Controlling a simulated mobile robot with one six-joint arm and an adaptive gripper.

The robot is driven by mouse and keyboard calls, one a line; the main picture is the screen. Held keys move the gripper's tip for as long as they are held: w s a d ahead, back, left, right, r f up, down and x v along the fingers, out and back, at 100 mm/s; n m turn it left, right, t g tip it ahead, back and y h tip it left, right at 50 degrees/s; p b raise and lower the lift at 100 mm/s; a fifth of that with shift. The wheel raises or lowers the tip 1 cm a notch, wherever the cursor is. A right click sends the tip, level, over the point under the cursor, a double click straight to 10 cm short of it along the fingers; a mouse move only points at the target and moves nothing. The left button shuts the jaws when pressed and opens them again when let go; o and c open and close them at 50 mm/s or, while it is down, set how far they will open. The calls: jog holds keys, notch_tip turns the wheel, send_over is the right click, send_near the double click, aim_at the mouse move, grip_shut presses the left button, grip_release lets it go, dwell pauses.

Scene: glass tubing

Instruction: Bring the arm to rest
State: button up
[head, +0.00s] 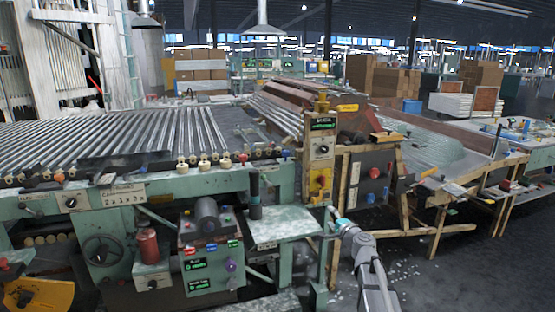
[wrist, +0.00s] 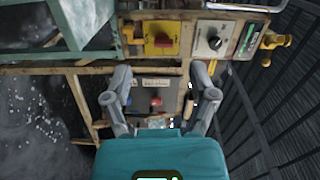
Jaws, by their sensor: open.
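My arm (head: 372,280) rises from the bottom of the head view, right of centre, beside the green machine. My gripper (wrist: 160,88) shows in the wrist view with its two grey fingers apart and nothing between them. Behind the gap is a wooden-framed panel with a red button (wrist: 156,101). I cannot tell the distance from the fingers to that panel. In the head view the gripper end is small and partly unclear, near the small green side table (head: 290,224).
The roller conveyor machine (head: 110,140) fills the left. A yellow control box (head: 320,160) stands on a post near my arm. A wooden-framed bench (head: 435,150) with a glassy sheet is at the right. The dark floor (head: 450,275) at lower right is mostly clear, with scattered bits.

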jog(key=s+a+f+n+g+y+b, duration=0.1)
jog(key=s+a+f+n+g+b, duration=0.3)
jog(key=s+f, duration=0.4)
jog(key=s+a+f+n+g+b, duration=0.1)
jog(key=s+a+f+n+g, duration=0.5)
jog(key=f, duration=0.3)
jog(key=s+d+f+n+g+h+b, duration=0.25)
jog(key=s+d+f+h, duration=0.2)
jog(key=s, duration=0.45)
jog(key=s+d+f+n+g+h+b, duration=0.1)
jog(key=s+d+f+g+h, duration=0.3)
jog(key=s, duration=0.6)
notch_tip(320, 180, up, 34)
jog(key=y+p, duration=0.1)
jog(key=p, duration=3.4)
jog(key=shift+w, duration=0.2)
jog(key=shift+a+y, duration=0.1)
jog(key=shift+y, duration=0.15)
